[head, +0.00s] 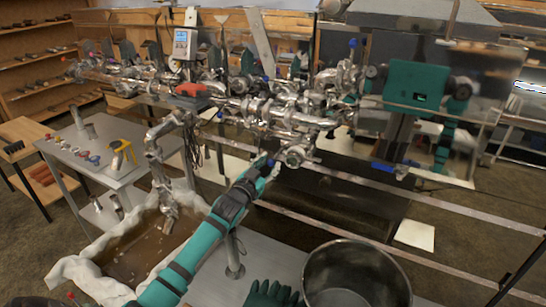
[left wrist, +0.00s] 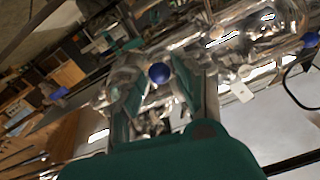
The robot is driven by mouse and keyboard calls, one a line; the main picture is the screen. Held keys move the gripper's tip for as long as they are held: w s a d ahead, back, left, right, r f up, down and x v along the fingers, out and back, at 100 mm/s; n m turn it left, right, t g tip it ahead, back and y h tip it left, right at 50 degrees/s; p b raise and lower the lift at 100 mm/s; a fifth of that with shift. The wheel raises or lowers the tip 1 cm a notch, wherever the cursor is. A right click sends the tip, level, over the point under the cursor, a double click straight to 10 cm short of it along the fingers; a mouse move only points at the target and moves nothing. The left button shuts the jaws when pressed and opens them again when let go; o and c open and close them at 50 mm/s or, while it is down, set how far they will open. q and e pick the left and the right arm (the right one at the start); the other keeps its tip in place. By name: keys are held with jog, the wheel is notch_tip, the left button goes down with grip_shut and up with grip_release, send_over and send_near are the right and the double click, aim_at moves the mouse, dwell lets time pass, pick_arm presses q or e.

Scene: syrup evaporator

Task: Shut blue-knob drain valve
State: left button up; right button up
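The drain valve's small round blue knob (head: 271,162) sits low on the shiny pipework (head: 290,110) in the middle of the head view. My left gripper (head: 264,170) reaches up to it from below left and partly hides that spot. In the left wrist view the blue knob (left wrist: 159,73) lies between the two spread fingers of my left gripper (left wrist: 165,85), nearer the left finger. The gripper is open; I cannot tell whether a finger touches the knob. Metal fittings show behind it.
More blue knobs sit along the pipes, one at the right in the left wrist view (left wrist: 310,39). A cloth-lined tub of brown liquid (head: 140,245) stands at the left. Horizontal metal rails cross the right side.

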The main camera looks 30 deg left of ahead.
aim_at(279, 152)
pick_arm(q)
jog(key=shift+w+a, duration=0.1)
jog(key=shift+w, duration=1.6)
jog(key=c, duration=0.6)
grip_shut()
pick_arm(e)
jog(key=shift+s+a+r, duration=0.2)
jog(key=shift+s+a, duration=0.05)
jog(key=shift+s, duration=0.45)
